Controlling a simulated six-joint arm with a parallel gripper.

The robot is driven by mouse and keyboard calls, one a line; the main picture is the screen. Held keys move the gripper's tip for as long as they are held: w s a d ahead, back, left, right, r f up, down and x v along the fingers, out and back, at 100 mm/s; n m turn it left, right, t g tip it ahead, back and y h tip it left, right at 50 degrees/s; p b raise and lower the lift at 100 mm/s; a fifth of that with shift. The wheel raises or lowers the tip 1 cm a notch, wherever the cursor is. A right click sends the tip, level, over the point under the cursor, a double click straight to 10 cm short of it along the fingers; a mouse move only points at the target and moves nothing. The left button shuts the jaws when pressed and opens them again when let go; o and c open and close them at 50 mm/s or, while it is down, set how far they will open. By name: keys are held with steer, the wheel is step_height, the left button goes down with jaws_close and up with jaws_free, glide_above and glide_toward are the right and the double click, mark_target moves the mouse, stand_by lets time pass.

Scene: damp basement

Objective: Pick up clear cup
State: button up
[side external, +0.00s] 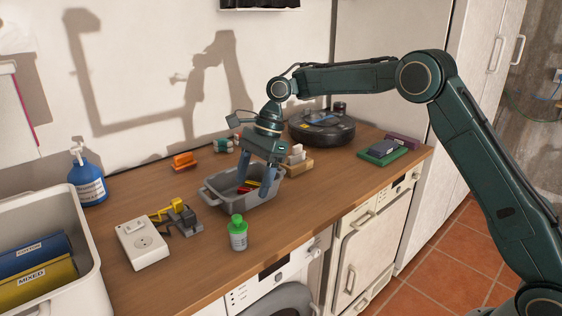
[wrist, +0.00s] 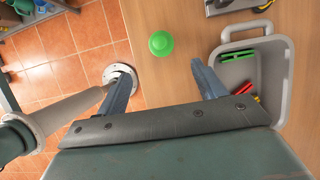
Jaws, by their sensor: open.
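I cannot make out a clear cup in either view. My gripper (side external: 255,186) is open, pointing down over the right part of a grey tub (side external: 213,194) on the wooden counter. Its fingers partly hide the tub's contents, among them red and yellow pieces (side external: 247,186). In the wrist view, the two spread fingers of my gripper (wrist: 161,57) have nothing between their tips. The grey tub (wrist: 286,85) lies to their right, with a green piece (wrist: 240,56) inside.
A green-capped bottle (side external: 238,236) stands in front of the tub; its cap shows in the wrist view (wrist: 161,43). A dark round device (side external: 322,130) sits behind right.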

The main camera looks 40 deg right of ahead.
mark_target(237, 225)
steer(key=x, duration=0.8)
steer(key=shift+x, duration=2.65)
steer(key=shift+w, duration=0.15)
steer(key=c, duration=1.1)
